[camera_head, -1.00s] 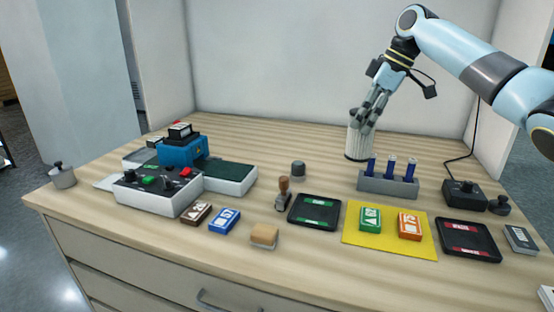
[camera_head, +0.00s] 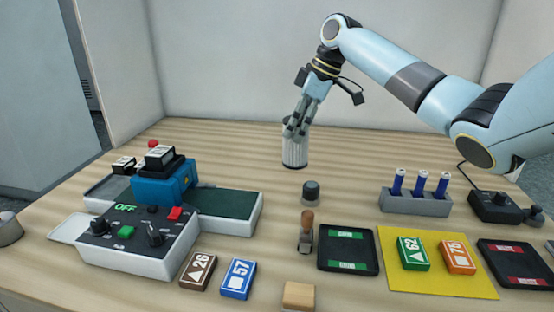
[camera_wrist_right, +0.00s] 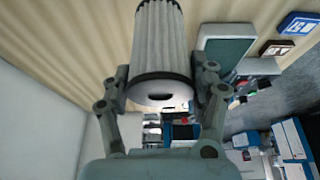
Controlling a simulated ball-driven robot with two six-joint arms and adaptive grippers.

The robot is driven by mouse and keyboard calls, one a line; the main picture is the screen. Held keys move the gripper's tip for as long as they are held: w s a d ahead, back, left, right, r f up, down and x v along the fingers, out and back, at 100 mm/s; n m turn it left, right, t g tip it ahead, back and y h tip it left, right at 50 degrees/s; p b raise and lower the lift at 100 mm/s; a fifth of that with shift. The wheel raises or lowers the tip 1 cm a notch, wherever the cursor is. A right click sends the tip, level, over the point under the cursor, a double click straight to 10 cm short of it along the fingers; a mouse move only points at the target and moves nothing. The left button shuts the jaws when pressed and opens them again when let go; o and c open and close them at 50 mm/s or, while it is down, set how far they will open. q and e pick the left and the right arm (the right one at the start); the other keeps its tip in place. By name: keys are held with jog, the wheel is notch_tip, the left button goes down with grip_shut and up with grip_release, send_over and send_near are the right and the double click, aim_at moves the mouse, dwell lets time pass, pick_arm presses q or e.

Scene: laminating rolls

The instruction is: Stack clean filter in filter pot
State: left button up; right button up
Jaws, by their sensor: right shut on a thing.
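The white pleated cylindrical filter (camera_head: 294,153) with dark end bands is held upright in my right gripper (camera_head: 297,127), over the back middle of the table. The head view does not clearly show whether its lower end touches the table. The right wrist view shows the filter (camera_wrist_right: 160,45) between both fingers of the gripper (camera_wrist_right: 160,95), with a dark slot in its near end face. A grey round metal pot (camera_head: 8,229) is cut off at the left edge; I cannot tell for sure that it is the filter pot. My left gripper is out of view.
A laminating machine with a blue block (camera_head: 164,184) and grey control box (camera_head: 130,240) stands left. A rack of blue tubes (camera_head: 414,202) stands right. A dark cylinder (camera_head: 311,192), stamp (camera_head: 306,235), black tray (camera_head: 347,250) and yellow mat (camera_head: 400,285) lie in front. The back is clear.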

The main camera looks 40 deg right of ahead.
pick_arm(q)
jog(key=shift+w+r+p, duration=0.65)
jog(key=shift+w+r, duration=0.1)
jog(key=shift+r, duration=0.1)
pick_arm(e)
jog(key=a+f, duration=0.5)
jog(key=f, duration=0.2)
jog(key=shift+w+a+f, duration=0.3)
jog(key=shift+w+f, duration=0.05)
jog(key=shift+w, duration=0.1)
jog(key=o, duration=1.2)
jog(key=shift+r, duration=0.15)
